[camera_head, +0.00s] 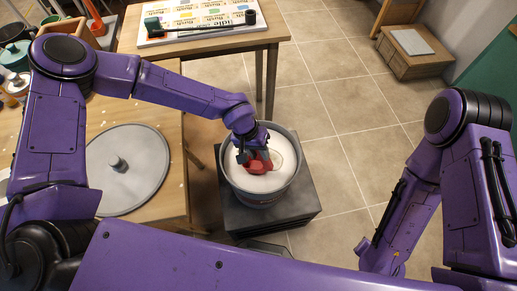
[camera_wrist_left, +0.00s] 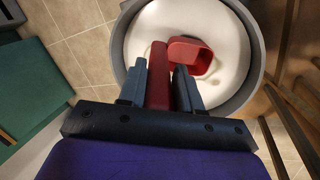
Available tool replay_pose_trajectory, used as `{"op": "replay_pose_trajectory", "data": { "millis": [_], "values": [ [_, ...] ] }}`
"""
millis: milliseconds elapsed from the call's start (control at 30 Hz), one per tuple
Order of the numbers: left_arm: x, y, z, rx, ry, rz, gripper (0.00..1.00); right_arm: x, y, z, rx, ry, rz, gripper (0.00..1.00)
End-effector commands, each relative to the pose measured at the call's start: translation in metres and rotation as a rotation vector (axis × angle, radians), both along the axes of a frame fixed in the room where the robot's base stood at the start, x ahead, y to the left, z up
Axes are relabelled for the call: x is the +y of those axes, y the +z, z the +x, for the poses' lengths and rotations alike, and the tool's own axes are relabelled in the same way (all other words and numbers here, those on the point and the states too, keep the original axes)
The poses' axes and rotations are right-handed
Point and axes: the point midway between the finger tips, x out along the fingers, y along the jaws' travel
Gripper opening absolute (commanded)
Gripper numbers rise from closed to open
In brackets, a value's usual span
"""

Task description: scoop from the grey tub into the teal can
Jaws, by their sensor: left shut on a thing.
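The grey tub (camera_head: 288,187) stands near the middle of the head view, filled with a white material (camera_head: 268,183). My left gripper (camera_head: 252,157) is over the tub, shut on the handle of a red scoop (camera_head: 260,166). In the left wrist view, the scoop's bowl (camera_wrist_left: 190,55) is against or just above the white surface, inside the grey rim (camera_wrist_left: 250,42); its exact depth is unclear. A teal container (camera_head: 15,55) at the head view's upper left may be the teal can; its opening is not clear.
The tub rests on a dark grey block (camera_head: 232,215). Left of it, a wooden table (camera_head: 172,160) bears a large round grey lid (camera_head: 146,182). A board with labels and a black tool (camera_head: 205,22) lies on another table behind. Tiled floor (camera_head: 340,110) is clear to the right.

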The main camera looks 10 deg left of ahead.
Motion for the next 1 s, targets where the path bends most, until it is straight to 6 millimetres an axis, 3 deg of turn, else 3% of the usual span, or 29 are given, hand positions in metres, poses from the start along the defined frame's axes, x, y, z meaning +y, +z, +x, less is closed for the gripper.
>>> {"op": "replay_pose_trajectory", "data": {
  "millis": [133,467,1000],
  "values": [
    [0.0,-0.014,0.0,0.0,0.0,0.0,0.02,0.0,-0.008,0.0,0.0,0.0,0.0,0.43],
    [0.0,-0.014,0.0,0.0,0.0,0.0,0.02,0.0,-0.007,0.0,0.0,0.0,0.0,0.43],
    [0.0,0.029,0.0,-0.006,-0.001,0.089,0.02,0.0,0.038,0.0,0.0,0.0,0.0,0.43]
  ]
}}
